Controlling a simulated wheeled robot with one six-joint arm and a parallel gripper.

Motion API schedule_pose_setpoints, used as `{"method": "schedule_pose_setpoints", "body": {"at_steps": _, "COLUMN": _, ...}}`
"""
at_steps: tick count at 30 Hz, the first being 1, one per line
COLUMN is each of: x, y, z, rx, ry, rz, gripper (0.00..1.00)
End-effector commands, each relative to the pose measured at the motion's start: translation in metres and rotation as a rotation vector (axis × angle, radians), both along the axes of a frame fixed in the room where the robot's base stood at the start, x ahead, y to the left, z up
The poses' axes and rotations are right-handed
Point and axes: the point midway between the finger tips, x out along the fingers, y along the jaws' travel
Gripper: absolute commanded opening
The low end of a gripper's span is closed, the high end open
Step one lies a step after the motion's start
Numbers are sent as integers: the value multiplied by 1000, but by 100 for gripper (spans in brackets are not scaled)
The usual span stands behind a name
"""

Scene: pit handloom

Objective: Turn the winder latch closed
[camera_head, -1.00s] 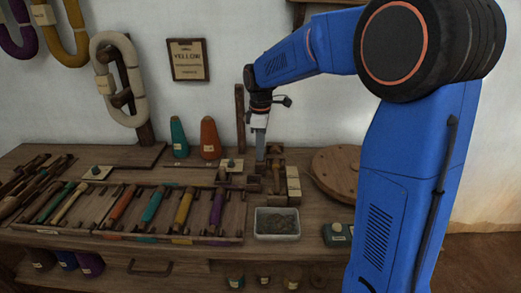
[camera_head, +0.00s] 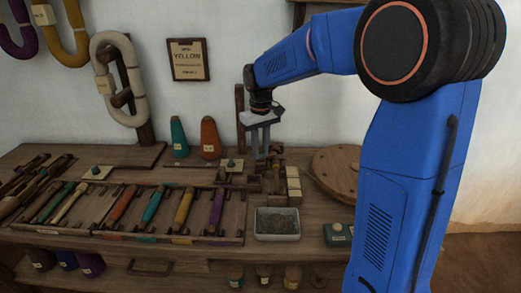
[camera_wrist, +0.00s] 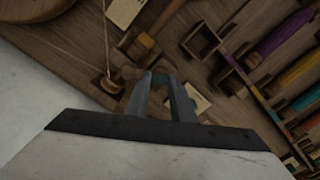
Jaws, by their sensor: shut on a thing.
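My gripper (camera_head: 261,157) points down over the small wooden winder (camera_head: 277,178) at the back of the bench, left of a round wooden disc. In the wrist view, my gripper (camera_wrist: 160,80) has its two grey fingers close together, with a small dark piece between the tips. I take this piece for the winder latch (camera_wrist: 160,75). The fingers hide most of it, so its exact angle cannot be told.
A grey tray (camera_head: 257,237) stands in front of the winder. A rack of coloured bobbins (camera_head: 170,240) lies to the left. Orange (camera_head: 210,139) and teal (camera_head: 179,137) cones stand behind. The wooden disc (camera_head: 322,176) is close on the right.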

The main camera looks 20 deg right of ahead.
Motion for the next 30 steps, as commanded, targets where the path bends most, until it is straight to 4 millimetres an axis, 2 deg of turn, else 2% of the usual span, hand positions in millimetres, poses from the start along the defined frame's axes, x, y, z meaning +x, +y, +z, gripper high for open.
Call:
{"method": "schedule_pose_setpoints", "body": {"at_steps": 15, "x": 1, "y": 0, "z": 1, "rx": 0, "ry": -2, "rz": -433, "gripper": 0}}
{"method": "schedule_pose_setpoints", "body": {"at_steps": 30, "x": 1, "y": 0, "z": 1, "rx": 0, "ry": -3, "rz": -596, "gripper": 0}}
